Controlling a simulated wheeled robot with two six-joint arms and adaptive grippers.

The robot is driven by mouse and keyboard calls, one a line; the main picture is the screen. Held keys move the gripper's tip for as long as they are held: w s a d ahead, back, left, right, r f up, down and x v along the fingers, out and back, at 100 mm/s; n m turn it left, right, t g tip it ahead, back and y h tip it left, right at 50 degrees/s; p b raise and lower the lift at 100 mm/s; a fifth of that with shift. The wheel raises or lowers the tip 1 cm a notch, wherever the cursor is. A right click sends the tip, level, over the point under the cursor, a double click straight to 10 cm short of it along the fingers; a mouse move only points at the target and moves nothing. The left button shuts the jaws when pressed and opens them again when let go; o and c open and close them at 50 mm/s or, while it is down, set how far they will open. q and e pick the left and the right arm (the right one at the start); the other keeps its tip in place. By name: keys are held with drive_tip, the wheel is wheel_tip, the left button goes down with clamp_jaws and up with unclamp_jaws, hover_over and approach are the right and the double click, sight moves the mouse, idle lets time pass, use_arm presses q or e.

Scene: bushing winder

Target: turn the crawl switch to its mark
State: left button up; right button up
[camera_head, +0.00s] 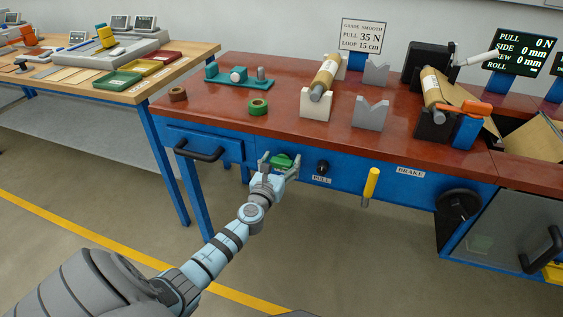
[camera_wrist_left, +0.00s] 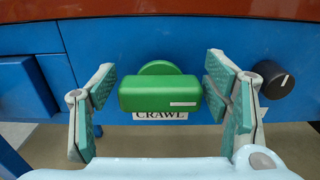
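The green crawl switch (camera_wrist_left: 160,95) sits on the blue front panel, just above its "CRAWL" label (camera_wrist_left: 160,115). Its green bar lies level, with a short white line near its right end, and a round green base shows behind it. My left gripper (camera_wrist_left: 161,92) is open, with one finger on each side of the switch and a gap on both sides. In the head view the left gripper (camera_head: 279,168) is at the panel around the green switch (camera_head: 284,160). No separate target mark can be made out. My right gripper is not in view.
A black pull knob (camera_head: 322,167) is right of the switch, close to the right finger. A yellow handle (camera_head: 371,183) sticks out farther right. A drawer with a black handle (camera_head: 199,154) is to the left. The red-brown tabletop (camera_head: 215,105) overhangs above.

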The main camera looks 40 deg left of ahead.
use_arm(q)
drive_tip(key=c, duration=0.7)
drive_tip(key=shift+c, duration=0.2)
